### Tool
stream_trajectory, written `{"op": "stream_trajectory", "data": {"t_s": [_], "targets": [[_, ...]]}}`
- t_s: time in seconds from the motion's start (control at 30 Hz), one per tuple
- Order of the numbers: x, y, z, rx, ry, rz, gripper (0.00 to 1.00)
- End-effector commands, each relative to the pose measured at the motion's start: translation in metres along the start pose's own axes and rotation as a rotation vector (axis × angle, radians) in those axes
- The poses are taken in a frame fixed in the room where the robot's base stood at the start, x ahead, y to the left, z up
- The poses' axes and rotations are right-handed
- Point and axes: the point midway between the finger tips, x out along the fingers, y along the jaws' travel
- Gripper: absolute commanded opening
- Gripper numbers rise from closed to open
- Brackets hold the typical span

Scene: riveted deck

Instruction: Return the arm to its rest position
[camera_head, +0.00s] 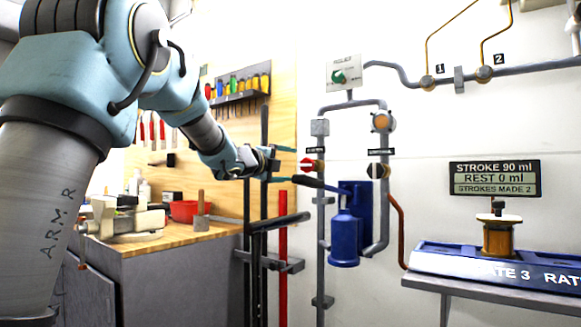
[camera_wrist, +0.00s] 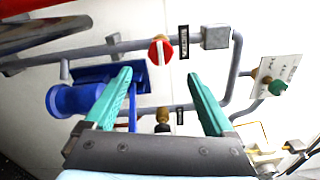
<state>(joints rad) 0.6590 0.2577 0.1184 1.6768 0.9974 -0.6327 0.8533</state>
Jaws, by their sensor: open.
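My arm reaches from the left of the head view toward the wall piping. My gripper (camera_head: 283,172) is open, with its teal fingers close to the red-handled valve (camera_head: 310,165) and the pump lever (camera_head: 325,185) in the picture. In the wrist view my gripper (camera_wrist: 159,76) shows spread fingers with nothing gripped. The red valve handle (camera_wrist: 160,51) appears beyond the gap. The blue pump (camera_head: 345,238) hangs on the wall below the lever. It also shows behind the left finger in the wrist view (camera_wrist: 72,100). I cannot tell whether a finger touches the lever.
A blue tray (camera_head: 440,262) with a brass cylinder (camera_head: 497,238) sits at right, under a stroke display (camera_head: 494,179).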

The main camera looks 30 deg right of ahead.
Motion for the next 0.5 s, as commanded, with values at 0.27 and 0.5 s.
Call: {"op": "stream_trajectory", "data": {"t_s": [0.27, 0.5], "targets": [[0.000, 0.000, 0.000, 0.000, 0.000, 0.000, 0.89], [-0.011, 0.018, 0.017, -0.077, -0.058, 0.040, 0.89]]}}
